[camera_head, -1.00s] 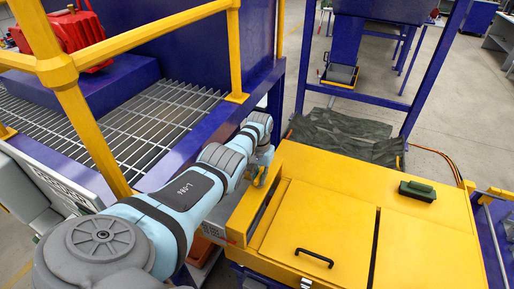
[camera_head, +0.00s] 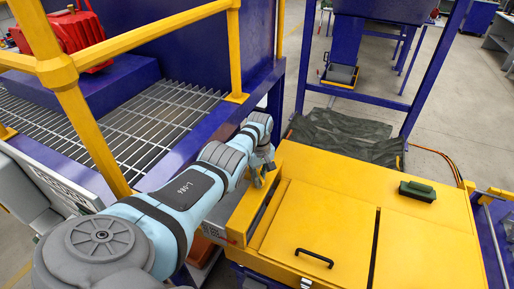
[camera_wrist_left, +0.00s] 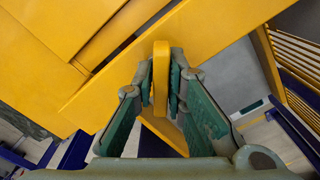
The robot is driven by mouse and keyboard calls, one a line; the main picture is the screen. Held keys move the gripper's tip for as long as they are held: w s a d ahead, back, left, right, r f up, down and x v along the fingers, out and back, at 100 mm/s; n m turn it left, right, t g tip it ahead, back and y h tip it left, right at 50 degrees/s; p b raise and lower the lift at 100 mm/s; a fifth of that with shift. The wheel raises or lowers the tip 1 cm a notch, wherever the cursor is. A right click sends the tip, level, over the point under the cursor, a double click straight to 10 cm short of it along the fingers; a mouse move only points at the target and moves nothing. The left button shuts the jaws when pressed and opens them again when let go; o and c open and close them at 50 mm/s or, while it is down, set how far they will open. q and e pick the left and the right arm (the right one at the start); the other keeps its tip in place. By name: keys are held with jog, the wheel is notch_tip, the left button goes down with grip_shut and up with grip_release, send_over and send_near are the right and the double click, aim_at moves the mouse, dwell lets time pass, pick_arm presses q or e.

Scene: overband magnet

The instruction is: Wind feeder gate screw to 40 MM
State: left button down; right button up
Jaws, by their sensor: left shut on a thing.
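My left gripper (camera_wrist_left: 161,85) is shut on a yellow rounded part, seen nearly edge-on, which looks like the rim of the gate screw's handwheel (camera_wrist_left: 160,64). Its green-padded fingers press on both sides of it. In the head view the left gripper (camera_head: 262,176) is at the left end of the yellow feeder housing (camera_head: 330,225), small and partly hidden by its own wrist. The screw itself and any opening scale cannot be made out. My right gripper is not in view.
A yellow railing (camera_head: 150,38) and purple frame with a grating (camera_head: 150,125) stand left of my arm.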

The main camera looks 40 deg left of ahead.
pick_arm(q)
jog(key=shift+s+f, duration=0.1)
jog(key=shift+s, duration=0.05)
jog(key=n, duration=0.9)
jog(key=shift+n, duration=0.4)
jog(key=c, duration=1.5)
grip_release()
jog(key=shift+c, duration=0.2)
jog(key=shift+f, duration=0.15)
